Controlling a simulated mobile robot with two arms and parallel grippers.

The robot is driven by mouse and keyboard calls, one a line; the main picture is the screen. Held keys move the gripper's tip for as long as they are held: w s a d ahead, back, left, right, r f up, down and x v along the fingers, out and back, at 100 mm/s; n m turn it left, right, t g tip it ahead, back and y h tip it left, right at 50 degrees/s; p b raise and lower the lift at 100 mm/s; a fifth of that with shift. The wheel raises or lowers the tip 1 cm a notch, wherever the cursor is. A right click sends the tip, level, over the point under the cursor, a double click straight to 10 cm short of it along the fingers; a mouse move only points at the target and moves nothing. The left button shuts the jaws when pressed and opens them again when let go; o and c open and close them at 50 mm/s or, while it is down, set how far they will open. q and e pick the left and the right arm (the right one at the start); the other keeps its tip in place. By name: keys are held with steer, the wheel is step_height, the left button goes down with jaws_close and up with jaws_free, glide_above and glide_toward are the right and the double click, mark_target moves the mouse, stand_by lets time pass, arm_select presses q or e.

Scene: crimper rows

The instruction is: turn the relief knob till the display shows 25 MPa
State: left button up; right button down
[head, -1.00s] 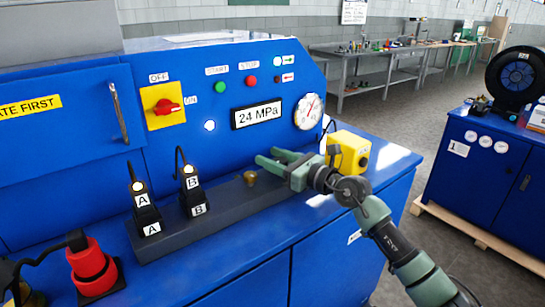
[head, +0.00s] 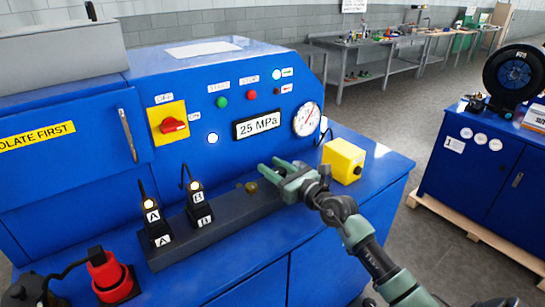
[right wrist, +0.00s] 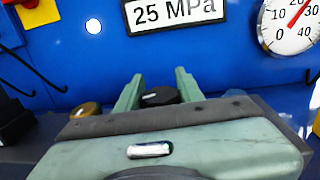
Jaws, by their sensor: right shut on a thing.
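The display (head: 257,125) on the blue panel reads 25 MPa, and it reads the same in the right wrist view (right wrist: 175,12). A black knob (right wrist: 160,96) sits between the two fingers of my right gripper (right wrist: 158,90) in the right wrist view. In the head view my right gripper (head: 277,170) is over the right end of the dark manifold block (head: 225,221), shut on the knob, which is mostly hidden there. A brass knob (head: 251,187) stands just left of the fingers, apart from them. My left gripper is not in view.
A round gauge (head: 307,119) is right of the display. Black plugs marked A (head: 154,220) and B (head: 199,205) stand on the block's left part. A red connector (head: 108,276) is at the lower left.

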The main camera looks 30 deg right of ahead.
mark_target(284, 175)
steer(key=shift+r, duration=0.1)
steer(key=c, duration=1.2)
jaws_free()
steer(key=s, duration=0.2)
steer(key=s+d+b, duration=0.1)
steer(key=s, duration=0.2)
steer(key=s+b, duration=0.1)
steer(key=s, duration=0.1)
steer(key=shift+s+d, duration=0.15)
steer(key=shift+s, duration=0.25)
